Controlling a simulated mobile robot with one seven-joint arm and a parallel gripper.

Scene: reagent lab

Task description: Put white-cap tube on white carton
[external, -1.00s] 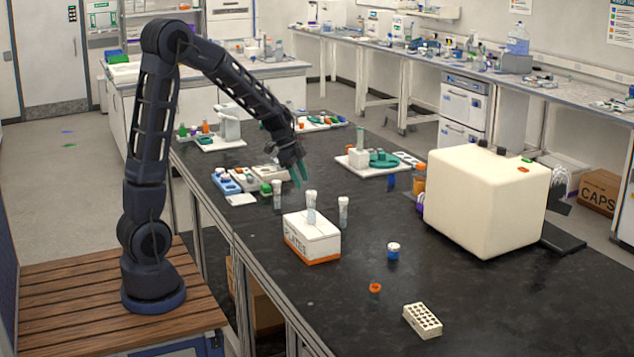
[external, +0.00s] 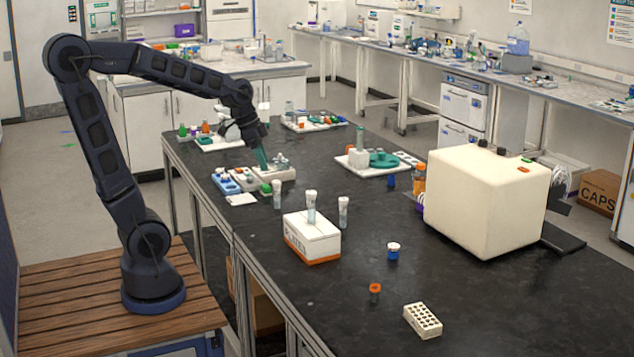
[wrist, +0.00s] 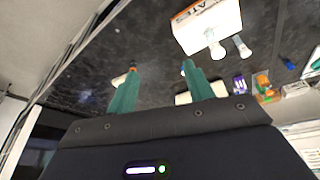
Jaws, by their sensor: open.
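The white carton (external: 322,247) with an orange lower band stands on the black bench; it also shows in the wrist view (wrist: 200,22). A white-cap tube (external: 311,206) appears to stand upright on the carton's top. A second white-cap tube (external: 343,212) stands upright on the bench just right of the carton, and another (external: 277,196) stands to its back left. My gripper (external: 262,162) is open and empty, behind and left of the carton, above the small racks. Its green fingers are apart in the wrist view (wrist: 159,72).
Low racks (external: 243,180) sit under my gripper. A large cream box (external: 480,205) stands on the right. A blue white-capped jar (external: 393,251), an orange-capped vial (external: 375,290) and a cream tube block (external: 422,321) sit in front. Bare bench lies between them.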

